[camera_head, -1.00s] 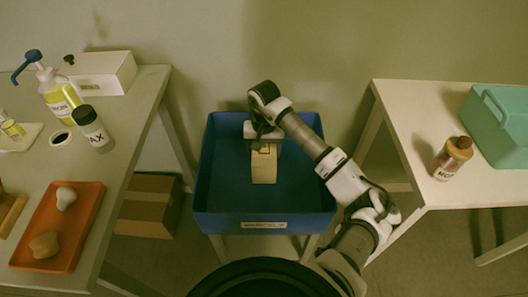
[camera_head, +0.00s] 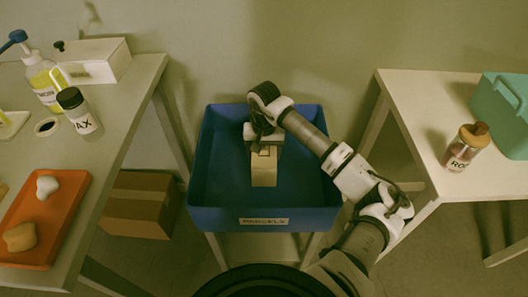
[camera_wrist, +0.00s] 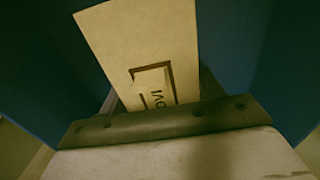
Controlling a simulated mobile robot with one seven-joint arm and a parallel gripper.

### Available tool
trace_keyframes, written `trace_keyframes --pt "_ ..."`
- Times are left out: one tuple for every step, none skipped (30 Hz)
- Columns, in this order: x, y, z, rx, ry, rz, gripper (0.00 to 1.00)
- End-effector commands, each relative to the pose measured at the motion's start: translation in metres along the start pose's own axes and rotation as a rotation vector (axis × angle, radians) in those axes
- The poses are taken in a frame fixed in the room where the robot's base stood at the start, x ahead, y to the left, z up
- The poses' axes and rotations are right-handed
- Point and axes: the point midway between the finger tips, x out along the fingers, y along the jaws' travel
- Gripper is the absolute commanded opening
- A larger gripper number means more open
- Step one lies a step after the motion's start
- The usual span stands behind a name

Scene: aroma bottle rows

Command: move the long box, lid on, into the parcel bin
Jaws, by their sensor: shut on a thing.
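The long box (camera_head: 264,172) is pale cream with a small framed label at its gripper end. My gripper (camera_head: 264,144) is shut on that end, and the box is inside the outline of the blue parcel bin (camera_head: 212,192), between its walls. I cannot tell whether the box touches the bin floor. In the wrist view the box (camera_wrist: 145,45) extends away from my gripper (camera_wrist: 160,118), with blue bin surfaces on both sides. The label is partly cut off by the gripper's edge. The lid's seam is not clear.
A table at left holds a white box (camera_head: 98,62), a pump bottle (camera_head: 45,80), a black-capped jar (camera_head: 78,112) and an orange tray (camera_head: 75,205). A cardboard box (camera_head: 140,205) is on the floor. A table at right bears a cork-topped jar (camera_head: 464,148) and teal case (camera_head: 500,112).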

Motion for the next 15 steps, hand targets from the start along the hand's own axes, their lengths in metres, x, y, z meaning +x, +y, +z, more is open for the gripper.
trace_keyframes --pt "0.010 0.000 0.000 0.000 0.001 0.001 0.42" --pt "0.012 0.000 0.000 0.000 0.001 0.000 0.42" --pt "0.015 0.000 0.000 0.000 0.002 0.000 0.42" --pt "0.018 0.000 -0.001 0.000 0.002 0.000 0.42" --pt "0.020 0.000 -0.001 0.000 0.002 0.000 0.42" --pt "0.023 0.000 -0.001 0.000 0.002 0.000 0.42" --pt "0.026 0.000 0.000 0.000 0.002 0.001 0.42" --pt "0.028 0.000 0.000 0.000 0.001 0.000 0.42" --pt "0.030 0.000 0.000 0.000 0.001 0.000 0.42" --pt "0.032 0.000 0.000 0.000 0.001 0.000 0.42" --pt "0.033 0.000 0.000 0.000 0.001 0.000 0.42" --pt "0.035 0.000 0.000 0.000 0.001 0.000 0.42" --pt "0.036 0.000 0.000 0.000 0.001 0.000 0.42" --pt "0.036 0.000 0.000 0.000 0.001 0.000 0.42" --pt "0.037 0.000 0.000 0.000 0.002 -0.001 0.42"
